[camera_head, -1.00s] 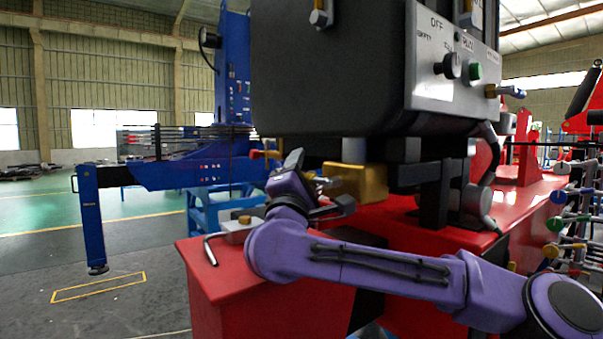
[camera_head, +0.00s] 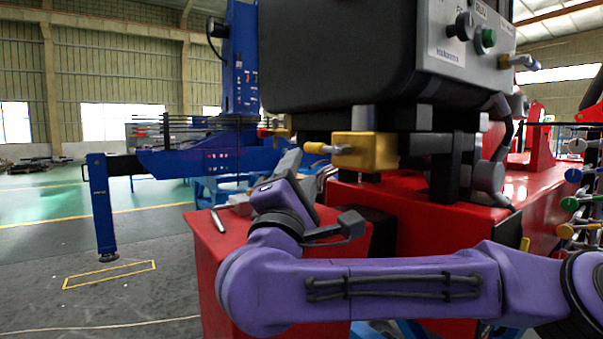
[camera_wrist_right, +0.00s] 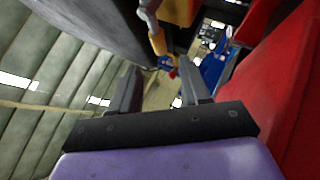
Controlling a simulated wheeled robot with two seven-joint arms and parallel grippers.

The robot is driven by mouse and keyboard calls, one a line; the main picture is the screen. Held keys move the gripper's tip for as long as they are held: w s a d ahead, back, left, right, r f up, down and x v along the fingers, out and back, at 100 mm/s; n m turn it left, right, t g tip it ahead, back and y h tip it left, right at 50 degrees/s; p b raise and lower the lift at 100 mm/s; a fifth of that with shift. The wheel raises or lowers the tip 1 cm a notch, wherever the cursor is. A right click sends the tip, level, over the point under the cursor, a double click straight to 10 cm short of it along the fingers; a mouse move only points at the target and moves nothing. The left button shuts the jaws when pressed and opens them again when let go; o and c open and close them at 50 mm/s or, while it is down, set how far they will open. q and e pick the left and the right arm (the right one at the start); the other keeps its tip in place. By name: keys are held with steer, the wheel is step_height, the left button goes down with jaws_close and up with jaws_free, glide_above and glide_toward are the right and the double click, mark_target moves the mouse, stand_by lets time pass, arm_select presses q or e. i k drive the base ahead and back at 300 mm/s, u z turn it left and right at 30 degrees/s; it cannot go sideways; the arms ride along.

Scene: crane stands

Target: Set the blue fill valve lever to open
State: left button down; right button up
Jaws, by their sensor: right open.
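A small lever with a dull blue-grey handle (camera_head: 525,62) sits on a brass fitting at the right side of the grey control panel, in the head view. It is the likeliest blue valve lever, but I cannot read a label by it. My right gripper (camera_head: 303,172) is well to its left and lower, in front of the red base, with its fingers partly hidden by my wrist. In the right wrist view the gripper (camera_wrist_right: 164,85) is open with nothing between its fingers. Beyond them is a yellow fitting (camera_wrist_right: 158,43) with small blue and red parts. My left gripper is not in view.
A brass block (camera_head: 365,150) with a yellow knob is under the dark cabinet (camera_head: 335,60), close to my right gripper. Coloured round handles (camera_head: 570,203) stand at the far right. Open floor lies left.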

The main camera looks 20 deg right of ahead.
mark_target(530, 63)
steer(key=k, duration=1)
